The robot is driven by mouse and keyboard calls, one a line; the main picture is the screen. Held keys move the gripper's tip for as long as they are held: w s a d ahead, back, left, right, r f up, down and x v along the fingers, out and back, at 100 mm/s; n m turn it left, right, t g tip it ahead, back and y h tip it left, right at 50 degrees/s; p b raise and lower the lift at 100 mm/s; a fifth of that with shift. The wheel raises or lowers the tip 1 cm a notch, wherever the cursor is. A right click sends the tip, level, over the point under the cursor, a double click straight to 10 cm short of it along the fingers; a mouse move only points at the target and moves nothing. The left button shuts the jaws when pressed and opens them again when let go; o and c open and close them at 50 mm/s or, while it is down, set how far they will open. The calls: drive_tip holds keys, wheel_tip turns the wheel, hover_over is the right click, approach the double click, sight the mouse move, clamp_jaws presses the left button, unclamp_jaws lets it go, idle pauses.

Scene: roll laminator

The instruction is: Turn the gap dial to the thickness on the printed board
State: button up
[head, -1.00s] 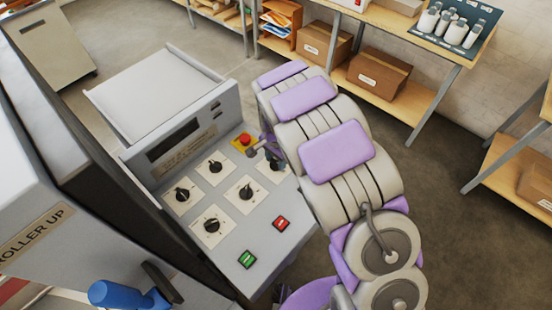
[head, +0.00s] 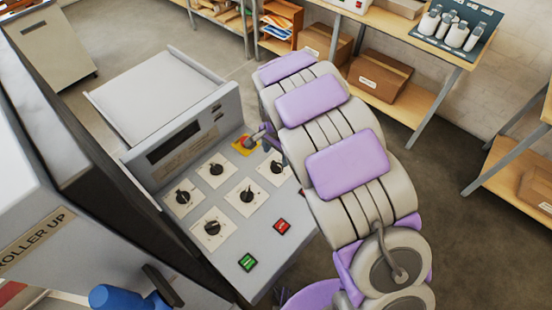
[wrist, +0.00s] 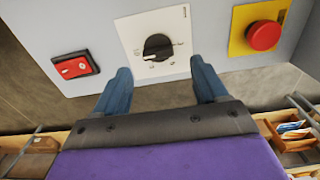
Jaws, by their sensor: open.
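Several black dials on white square plates sit on the grey control panel (head: 228,255). One dial (head: 277,167) at the panel's right edge is partly covered by my arm. In the wrist view, a dial (wrist: 158,47) with a white pointer mark lies just beyond and between my fingertips. My gripper (wrist: 160,76) has its two blue fingers apart, with nothing between them. In the head view my gripper (head: 262,138) is small and partly hidden, over the emergency stop area. I cannot pick out the printed board; small text under the dark display (head: 174,141) is unreadable.
A red emergency stop (wrist: 263,36) on a yellow plate is right of the dial in the wrist view, and a red button (wrist: 75,67) is left. A green button (head: 247,262) is at the panel's near end. A blue handle (head: 118,295) stands at lower left.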

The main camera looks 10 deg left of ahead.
sight(277, 164)
wheel_tip(277, 164, up, 12)
idle(0.4)
drive_tip(key=shift+a+r, duration=0.1)
drive_tip(key=shift+a, duration=0.05)
drive_tip(key=s+d+r+n+b, duration=0.1)
drive_tip(key=s+d+b, duration=0.1)
drive_tip(key=s+d, duration=0.55)
drive_tip(key=s+d+r+n+b, duration=0.1)
drive_tip(key=s+d+r+b, duration=0.2)
drive_tip(key=d, duration=0.8)
drive_tip(key=s+d+f+n+g+b, duration=0.1)
drive_tip(key=s+d+f+n+b, duration=0.1)
drive_tip(key=s, duration=0.9)
drive_tip(key=s+d+f+n+b, duration=0.2)
drive_tip(key=s+d+f, duration=0.2)
drive_tip(key=s, duration=0.7)
drive_tip(key=shift+s+d+f+g, duration=0.3)
drive_tip(key=shift+d+f+g, duration=0.05)
drive_tip(key=shift+f+g, duration=0.05)
